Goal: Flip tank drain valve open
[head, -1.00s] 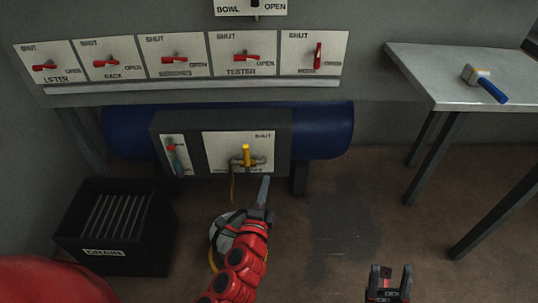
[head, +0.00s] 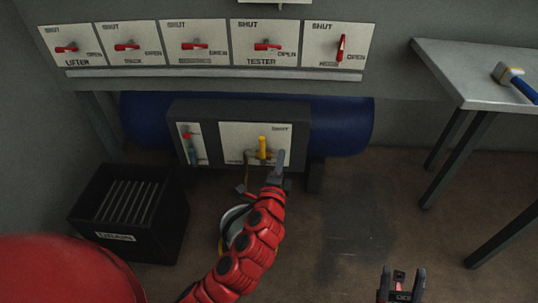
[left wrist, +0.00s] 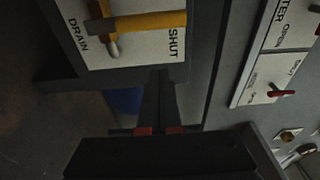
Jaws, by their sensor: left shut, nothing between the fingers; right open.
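The tank drain valve has a yellow lever (head: 263,147) standing upright on a white plate (head: 240,133), which is marked SHUT at its upper right. In the left wrist view the yellow lever (left wrist: 150,22) points toward the SHUT label, and DRAIN is printed on the other side of the plate. My left gripper (head: 281,160) is shut and empty, just right of the lever with a small gap in the picture. In the left wrist view its closed fingers (left wrist: 160,85) lie beside the plate's edge. My right gripper (head: 402,284) is open and empty, low at the right.
The blue tank (head: 343,125) lies behind the dark valve box (head: 196,110). A row of red switches on a panel (head: 205,72) hangs above. A black drain crate (head: 165,215) stands at left. A round pail (head: 232,222) is partly hidden behind my left arm. A table (head: 455,75) stands right.

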